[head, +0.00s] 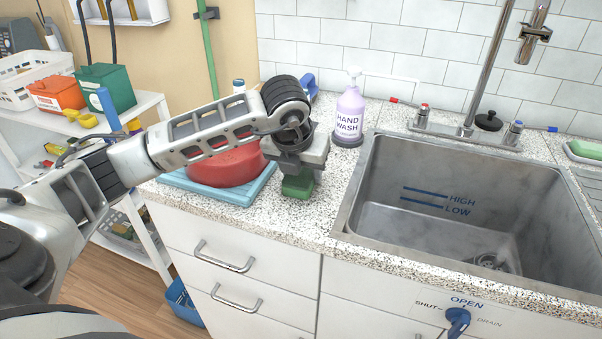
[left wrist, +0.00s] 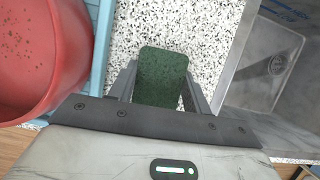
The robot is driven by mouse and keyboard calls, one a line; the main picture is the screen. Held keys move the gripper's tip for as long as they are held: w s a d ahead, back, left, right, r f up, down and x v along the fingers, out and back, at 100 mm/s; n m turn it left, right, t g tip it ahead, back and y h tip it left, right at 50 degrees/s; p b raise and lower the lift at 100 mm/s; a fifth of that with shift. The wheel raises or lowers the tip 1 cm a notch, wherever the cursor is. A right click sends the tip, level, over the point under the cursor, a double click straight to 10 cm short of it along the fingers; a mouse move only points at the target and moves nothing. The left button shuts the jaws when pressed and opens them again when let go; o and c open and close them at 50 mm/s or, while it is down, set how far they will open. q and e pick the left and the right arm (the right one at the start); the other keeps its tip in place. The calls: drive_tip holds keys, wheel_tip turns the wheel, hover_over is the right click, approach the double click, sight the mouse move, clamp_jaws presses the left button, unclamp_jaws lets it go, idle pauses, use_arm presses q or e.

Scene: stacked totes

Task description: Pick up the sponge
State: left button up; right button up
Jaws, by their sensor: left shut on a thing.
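The green sponge (head: 297,187) is in my left gripper (head: 298,177), over the counter between the red bowl and the sink. The gripper points down and is shut on it. In the left wrist view the sponge (left wrist: 162,72) sits between the two fingers, its far end sticking out past them over the speckled counter. I cannot tell whether its underside touches the counter. My right gripper is not in view.
A red bowl (head: 222,168) stands on a blue tray (head: 255,190) left of the gripper. A hand wash bottle (head: 349,115) stands behind. The sink (head: 400,217) opens to the right. A green and white item (head: 583,150) lies at far right.

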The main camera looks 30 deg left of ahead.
use_arm(q)
drive_tip(key=shift+r, duration=0.65)
drive_tip(key=s+d+r, duration=0.7)
drive_tip(key=d+r, duration=0.4)
drive_tip(key=shift+s+d+r, duration=0.25)
drive_tip(key=shift+d+r, duration=0.05)
drive_tip(key=shift+d, duration=0.1)
drive_tip(key=shift+o, duration=0.7)
drive_tip(key=shift+c, duration=0.5)
